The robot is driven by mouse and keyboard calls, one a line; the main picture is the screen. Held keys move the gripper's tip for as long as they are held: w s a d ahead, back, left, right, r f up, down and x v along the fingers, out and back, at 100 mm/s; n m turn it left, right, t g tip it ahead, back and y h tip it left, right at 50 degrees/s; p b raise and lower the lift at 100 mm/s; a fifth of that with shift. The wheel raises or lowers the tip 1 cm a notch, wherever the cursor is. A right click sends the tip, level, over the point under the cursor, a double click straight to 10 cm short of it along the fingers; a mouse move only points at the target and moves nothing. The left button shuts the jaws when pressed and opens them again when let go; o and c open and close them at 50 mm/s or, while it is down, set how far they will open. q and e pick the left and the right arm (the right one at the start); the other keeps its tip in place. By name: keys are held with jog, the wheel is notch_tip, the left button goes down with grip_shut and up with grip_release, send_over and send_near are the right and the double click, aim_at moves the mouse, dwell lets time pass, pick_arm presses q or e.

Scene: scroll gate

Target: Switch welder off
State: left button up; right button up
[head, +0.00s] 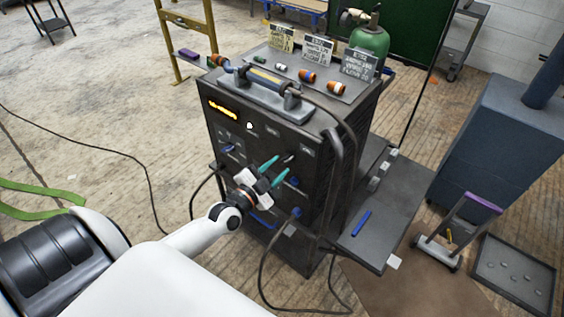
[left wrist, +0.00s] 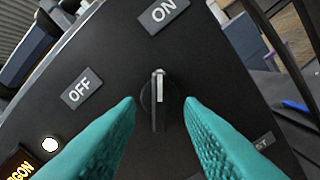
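The welder (head: 228,122) is a dark cabinet with a lit orange display on its front panel. Its black switch knob (left wrist: 159,100) has a white pointer line. In the left wrist view the pointer aims up, toward the ON label (left wrist: 163,12); the OFF label (left wrist: 82,88) lies to the upper left of the knob. My left gripper (head: 273,172) faces the front panel. Its teal fingers (left wrist: 160,102) are open, one on each side of the knob, with a visible gap on both sides. My right gripper is not in view.
A side shelf (head: 385,225) holds a blue pen-like item (head: 361,223). Dark cables hang beside the front. A blue-grey cabinet (head: 500,140) stands at right.

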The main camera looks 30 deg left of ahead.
pick_arm(q)
jog(key=shift+w, duration=1.35)
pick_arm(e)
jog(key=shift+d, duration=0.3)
pick_arm(q)
jog(key=shift+c, duration=0.3)
grip_shut()
